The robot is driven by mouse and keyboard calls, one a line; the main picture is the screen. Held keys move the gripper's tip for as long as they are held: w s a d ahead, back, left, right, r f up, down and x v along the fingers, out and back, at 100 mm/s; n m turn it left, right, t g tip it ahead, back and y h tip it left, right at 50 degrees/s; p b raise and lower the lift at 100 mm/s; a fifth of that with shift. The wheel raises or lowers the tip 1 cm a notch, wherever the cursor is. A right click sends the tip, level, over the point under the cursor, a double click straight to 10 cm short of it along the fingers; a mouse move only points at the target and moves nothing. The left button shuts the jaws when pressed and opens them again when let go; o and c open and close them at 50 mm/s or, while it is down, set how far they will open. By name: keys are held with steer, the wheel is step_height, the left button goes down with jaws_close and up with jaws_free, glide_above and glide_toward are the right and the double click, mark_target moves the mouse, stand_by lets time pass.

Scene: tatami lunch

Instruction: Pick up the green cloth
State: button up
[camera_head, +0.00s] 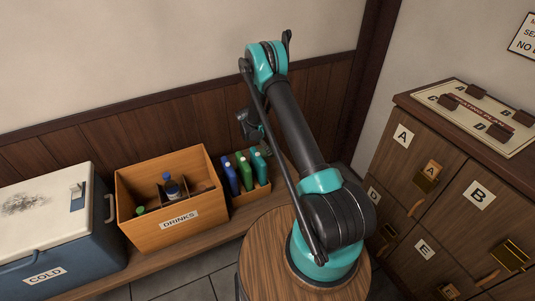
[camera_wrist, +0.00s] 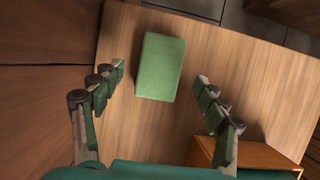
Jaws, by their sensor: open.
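The green cloth (camera_wrist: 161,66) is a folded, block-like rectangle lying on a wooden bench top (camera_wrist: 235,60) in the wrist view. My gripper (camera_wrist: 160,76) is open, with one finger to the left of the cloth and one to the right. The fingers are apart from the cloth and nothing is between them in their grip. The gap in height between fingertips and cloth is hard to tell. In the head view my gripper (camera_head: 250,124) is partly seen behind my arm, low near the wall, and the cloth is not visible there.
A small wooden box (camera_head: 251,194) of bottles stands on the bench, near my gripper. To its left are a DRINKS crate (camera_head: 145,223) and a blue COLD cooler (camera_head: 92,235). Dark wall panelling (camera_wrist: 50,40) borders the bench. A lettered cabinet (camera_head: 440,190) stands at right.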

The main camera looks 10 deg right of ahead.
steer(key=x, duration=0.4)
steer(key=c, duration=1.2)
steer(key=shift+c, duration=0.2)
steer(key=shift+r, duration=0.1)
step_height(320, 180, up, 20)
